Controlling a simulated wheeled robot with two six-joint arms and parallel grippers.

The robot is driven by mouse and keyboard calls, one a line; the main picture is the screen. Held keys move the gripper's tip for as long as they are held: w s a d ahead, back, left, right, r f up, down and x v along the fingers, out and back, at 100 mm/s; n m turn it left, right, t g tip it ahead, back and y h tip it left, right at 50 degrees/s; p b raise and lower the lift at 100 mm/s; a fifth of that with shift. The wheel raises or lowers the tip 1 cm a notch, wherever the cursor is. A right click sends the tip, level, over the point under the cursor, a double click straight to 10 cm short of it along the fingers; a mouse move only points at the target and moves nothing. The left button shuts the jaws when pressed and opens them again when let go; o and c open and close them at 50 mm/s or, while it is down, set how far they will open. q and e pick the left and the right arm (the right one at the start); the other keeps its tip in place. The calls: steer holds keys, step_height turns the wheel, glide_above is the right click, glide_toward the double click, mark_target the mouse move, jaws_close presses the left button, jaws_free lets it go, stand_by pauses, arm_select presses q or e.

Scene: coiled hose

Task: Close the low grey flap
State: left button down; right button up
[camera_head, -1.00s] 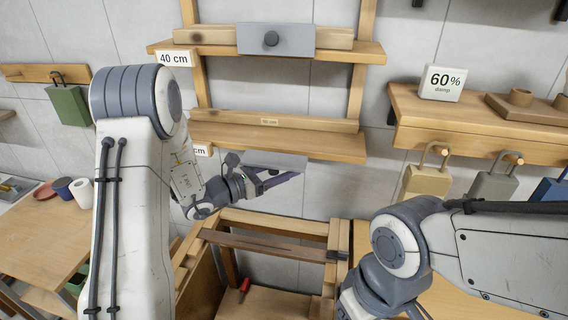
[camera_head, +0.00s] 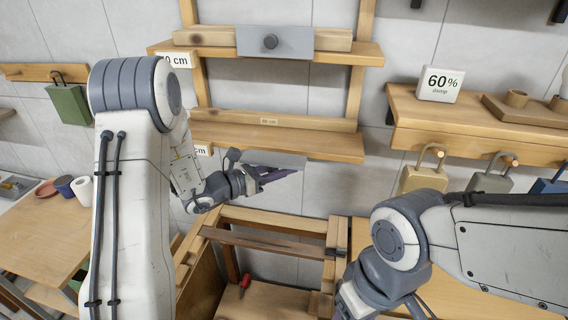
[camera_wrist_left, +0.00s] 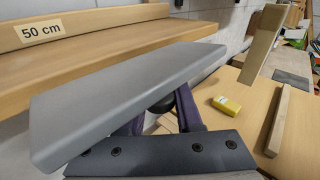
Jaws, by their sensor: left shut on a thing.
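The low grey flap (camera_head: 275,158) stands out below the lower shelf in the head view, seen nearly edge-on. In the left wrist view the flap (camera_wrist_left: 120,95) is a broad, smooth grey panel, tilted, its upper edge close to the wooden shelf. My left gripper (camera_head: 262,178) is just below and in front of the flap. Its purple fingers (camera_wrist_left: 163,108) are shut on the flap's dark knob (camera_wrist_left: 165,102), which they partly hide.
The lower shelf (camera_head: 290,145) runs just above the flap. A higher grey flap (camera_head: 275,41) with a dark knob stands upright on the upper shelf. A wooden frame (camera_head: 270,219) is below my left gripper. Padlocks (camera_head: 425,176) hang at right.

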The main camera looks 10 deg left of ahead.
mark_target(284, 158)
arm_select(q)
steer(key=r+n+g+y+p, duration=0.1)
steer(key=g+p, duration=0.1)
steer(key=p, duration=0.3)
steer(key=r+n+g+p, duration=0.1)
steer(key=n+g+p, duration=0.1)
steer(key=p, duration=0.3)
steer(key=s+r+n+g+y+p, duration=0.1)
steer(key=n+g+p, duration=0.1)
steer(key=p, duration=0.2)
steer(key=shift+s+g+y+p, duration=0.1)
steer(key=shift+g+y+p, duration=0.2)
steer(key=shift+p, duration=0.1)
steer(key=shift+r+n+g+p, duration=0.1)
steer(key=shift+n+g+p, duration=0.35)
steer(key=shift+g, duration=0.25)
steer(key=n+g, duration=0.1)
steer(key=g, duration=0.1)
steer(key=r+n+g, duration=0.1)
steer(key=shift+g+y, duration=0.3)
steer(key=shift+g, duration=0.1)
steer(key=c, duration=0.6)
jaws_free()
